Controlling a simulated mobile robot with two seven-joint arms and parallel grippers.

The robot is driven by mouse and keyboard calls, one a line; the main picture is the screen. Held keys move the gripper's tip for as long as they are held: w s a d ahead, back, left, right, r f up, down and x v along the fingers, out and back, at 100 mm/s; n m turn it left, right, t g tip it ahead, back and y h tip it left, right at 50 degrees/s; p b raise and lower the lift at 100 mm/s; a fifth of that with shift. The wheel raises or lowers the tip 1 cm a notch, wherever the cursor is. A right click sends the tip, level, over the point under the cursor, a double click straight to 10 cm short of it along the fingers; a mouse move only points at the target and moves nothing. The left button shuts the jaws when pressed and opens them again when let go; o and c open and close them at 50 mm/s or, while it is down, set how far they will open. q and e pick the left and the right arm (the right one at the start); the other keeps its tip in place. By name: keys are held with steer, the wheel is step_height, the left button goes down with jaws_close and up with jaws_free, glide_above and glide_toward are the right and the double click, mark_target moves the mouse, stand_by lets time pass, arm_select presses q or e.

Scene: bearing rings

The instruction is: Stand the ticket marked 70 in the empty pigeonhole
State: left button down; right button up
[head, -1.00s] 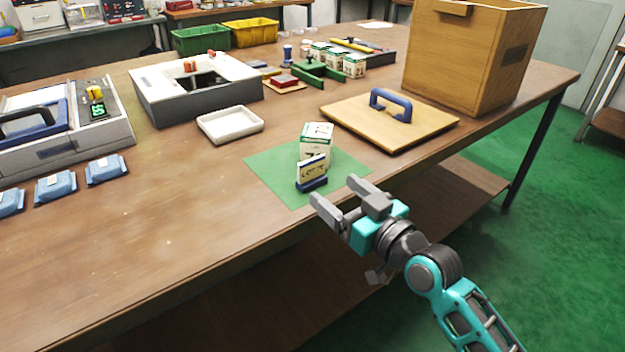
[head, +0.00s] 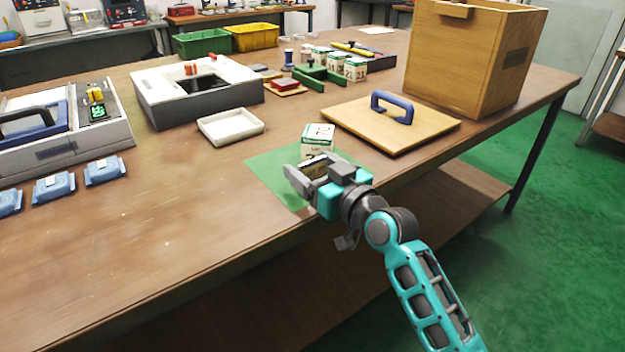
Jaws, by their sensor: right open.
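A small upright ticket (head: 313,169), pale with a dark edge, stands on the green mat (head: 265,170). Its mark cannot be read here, and its blue holder is now hidden by my gripper. A white and green box (head: 318,138) stands right behind it. My right gripper (head: 309,178) is open at the ticket, with its fingers around or just in front of it; I cannot tell which. No pigeonhole can be made out for certain. My left gripper is not in view.
A wooden board with a blue handle (head: 391,108) lies right of the mat, before a tall wooden bin (head: 470,55). A white tray (head: 231,125) lies behind left. Blue packs (head: 104,170) and a grey machine (head: 60,130) are at left. The front left table is clear.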

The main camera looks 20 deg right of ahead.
steer(key=shift+c, duration=0.4)
steer(key=c, duration=0.8)
